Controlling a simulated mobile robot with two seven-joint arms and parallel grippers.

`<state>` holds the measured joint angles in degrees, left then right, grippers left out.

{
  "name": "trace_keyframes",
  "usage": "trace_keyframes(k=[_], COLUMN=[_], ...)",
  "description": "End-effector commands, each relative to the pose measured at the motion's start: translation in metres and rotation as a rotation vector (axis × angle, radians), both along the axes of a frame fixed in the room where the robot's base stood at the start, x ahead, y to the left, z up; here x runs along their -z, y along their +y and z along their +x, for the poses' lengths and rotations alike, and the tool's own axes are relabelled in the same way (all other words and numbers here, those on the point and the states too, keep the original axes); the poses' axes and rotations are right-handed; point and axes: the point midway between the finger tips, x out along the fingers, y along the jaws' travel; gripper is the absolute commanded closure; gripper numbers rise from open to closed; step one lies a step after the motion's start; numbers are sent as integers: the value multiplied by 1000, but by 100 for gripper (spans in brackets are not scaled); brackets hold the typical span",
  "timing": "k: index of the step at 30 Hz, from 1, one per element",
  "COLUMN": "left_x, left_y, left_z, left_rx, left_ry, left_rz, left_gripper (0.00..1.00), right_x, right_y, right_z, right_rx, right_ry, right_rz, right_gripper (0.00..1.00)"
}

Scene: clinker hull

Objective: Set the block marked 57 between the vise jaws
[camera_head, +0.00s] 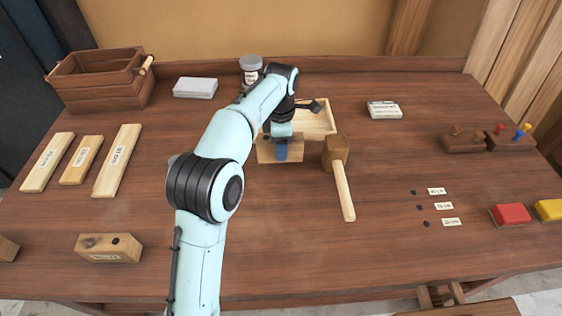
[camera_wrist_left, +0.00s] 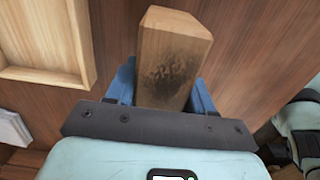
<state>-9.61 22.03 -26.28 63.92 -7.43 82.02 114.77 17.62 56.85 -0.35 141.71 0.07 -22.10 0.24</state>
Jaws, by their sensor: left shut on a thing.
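My left gripper (camera_head: 281,153) is shut on a wooden block (camera_head: 264,151) near the middle of the bench. In the left wrist view the block (camera_wrist_left: 173,55) stands between the blue fingers, with a dark smudge on its face. I cannot read a number on it, nor tell whether it touches the bench. What looks like the wooden vise (camera_head: 440,297) is at the front edge, lower right, cut off by the frame; its jaw gap is not clear. Another wooden block (camera_head: 108,248) with a label lies front left. My right gripper is not in view.
A shallow wooden tray (camera_head: 322,122) lies just behind the held block. A mallet (camera_head: 343,185) lies to its right. A jar (camera_head: 251,70) stands at the back. Labelled cards (camera_head: 443,206) lie at right, near red (camera_head: 511,214) and yellow blocks. The bench right of my arm, toward the front, is clear.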

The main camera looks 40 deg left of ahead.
Motion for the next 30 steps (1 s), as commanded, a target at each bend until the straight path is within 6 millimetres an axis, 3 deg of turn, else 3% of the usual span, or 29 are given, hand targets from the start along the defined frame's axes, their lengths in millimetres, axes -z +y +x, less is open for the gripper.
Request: trace_keyframes(k=[7, 15, 26, 27, 29, 30], left_x=[19, 54, 57, 58, 57, 57], left_y=[0, 0, 0, 0, 0, 0], left_z=[0, 0, 0, 0, 0, 0], left_rx=[-1, -1, -1, -1, -1, -1], left_ry=[-1, -1, -1, -1, -1, -1], left_rz=[-1, -1, 0, -1, -1, -1], left_gripper=[91, 91, 91, 38, 22, 22], right_x=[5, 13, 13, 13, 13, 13], right_y=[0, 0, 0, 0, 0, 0], right_z=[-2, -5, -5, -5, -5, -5], right_rx=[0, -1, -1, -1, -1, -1], right_ry=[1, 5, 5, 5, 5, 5], right_rz=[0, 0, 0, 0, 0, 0], right_gripper=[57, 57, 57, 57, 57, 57])
